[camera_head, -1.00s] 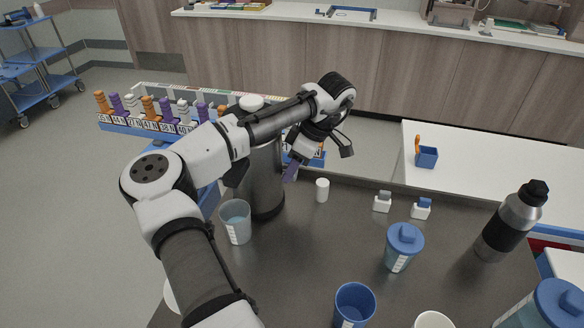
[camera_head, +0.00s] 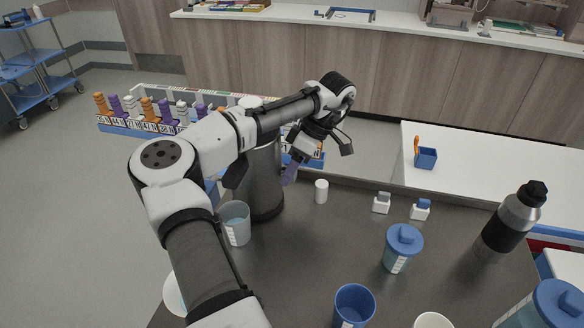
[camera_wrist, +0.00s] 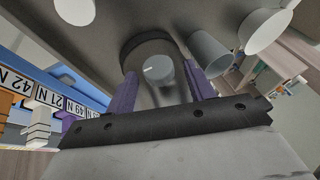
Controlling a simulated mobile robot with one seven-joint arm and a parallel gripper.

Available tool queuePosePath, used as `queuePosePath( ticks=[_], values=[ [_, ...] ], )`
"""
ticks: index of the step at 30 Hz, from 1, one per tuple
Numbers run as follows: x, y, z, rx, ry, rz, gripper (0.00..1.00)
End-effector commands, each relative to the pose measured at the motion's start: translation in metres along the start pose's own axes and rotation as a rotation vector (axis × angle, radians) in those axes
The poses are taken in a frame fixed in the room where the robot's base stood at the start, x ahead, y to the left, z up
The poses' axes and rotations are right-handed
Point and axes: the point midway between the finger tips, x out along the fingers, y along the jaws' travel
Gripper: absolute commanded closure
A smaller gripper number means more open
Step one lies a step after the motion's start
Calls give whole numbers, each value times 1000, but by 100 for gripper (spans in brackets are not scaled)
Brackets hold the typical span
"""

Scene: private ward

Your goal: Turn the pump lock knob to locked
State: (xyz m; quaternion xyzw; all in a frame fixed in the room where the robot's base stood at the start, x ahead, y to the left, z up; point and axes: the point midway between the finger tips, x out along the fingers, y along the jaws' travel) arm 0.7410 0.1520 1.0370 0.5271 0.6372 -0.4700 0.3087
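A tall dark cylindrical dispenser (camera_head: 264,187) with a pale top stands at the back left of the dark table, partly hidden by my arm. My gripper (camera_head: 289,176) has purple fingers and hangs at the dispenser's right side, pointing down. In the wrist view my gripper (camera_wrist: 158,72) has its two fingers spread apart. A dark, shiny round body (camera_wrist: 150,45) with a pale disc (camera_wrist: 158,68) shows between them. I cannot tell whether this disc is the lock knob, or whether the fingers touch anything. The knob's setting cannot be read.
A translucent cup (camera_head: 236,222) stands close in front of the dispenser, and a small white cylinder (camera_head: 321,191) right of the gripper. A blue-lidded cup (camera_head: 402,248), a blue cup (camera_head: 353,304) and a steel bottle (camera_head: 511,220) stand farther right. A numbered rack (camera_head: 150,126) is behind.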

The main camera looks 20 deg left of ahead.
Motion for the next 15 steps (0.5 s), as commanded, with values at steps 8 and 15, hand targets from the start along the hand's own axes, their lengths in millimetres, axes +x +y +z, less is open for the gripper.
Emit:
queuePosePath(
  ticks=[8,15],
  values=[
    [-2,0,0,-1,1,1,47],
    [-35,1,0,-4,6,4,47]
  ],
)
